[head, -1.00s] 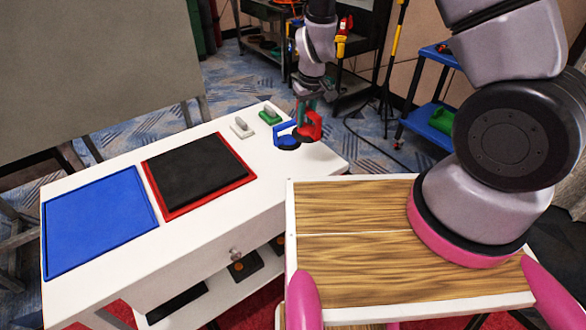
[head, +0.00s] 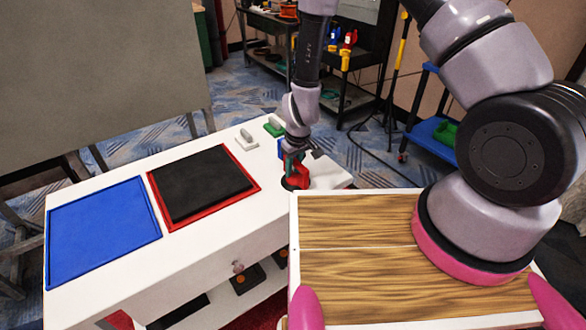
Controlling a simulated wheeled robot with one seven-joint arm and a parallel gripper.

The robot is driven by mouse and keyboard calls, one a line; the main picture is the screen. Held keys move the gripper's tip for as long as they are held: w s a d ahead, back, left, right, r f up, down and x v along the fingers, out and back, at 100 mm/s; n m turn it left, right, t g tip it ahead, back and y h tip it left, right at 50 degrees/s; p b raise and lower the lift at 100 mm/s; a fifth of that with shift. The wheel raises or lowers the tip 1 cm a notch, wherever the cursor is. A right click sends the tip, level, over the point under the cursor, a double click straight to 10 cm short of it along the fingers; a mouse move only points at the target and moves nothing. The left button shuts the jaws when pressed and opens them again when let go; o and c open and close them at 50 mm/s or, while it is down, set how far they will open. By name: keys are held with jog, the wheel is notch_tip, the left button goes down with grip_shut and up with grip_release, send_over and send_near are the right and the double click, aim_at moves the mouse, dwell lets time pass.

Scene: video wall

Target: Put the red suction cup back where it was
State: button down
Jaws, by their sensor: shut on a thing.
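The red suction cup (head: 299,178) is at the right part of the white cabinet top, its dark round base low at the surface; I cannot tell whether it touches. My gripper (head: 293,160) is shut on it from above, with the arm coming down from the top of the picture. The blue suction cup (head: 281,148) stands just behind, mostly hidden by my gripper.
A grey-white suction cup (head: 246,140) and a green one (head: 274,127) stand at the cabinet's back edge. A black panel in a red tray (head: 228,205) and a blue tray (head: 102,232) lie to the left. The white top (head: 328,172) is clear to the right.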

jog(key=shift+f, duration=0.15)
jog(key=c, duration=0.7)
grip_release()
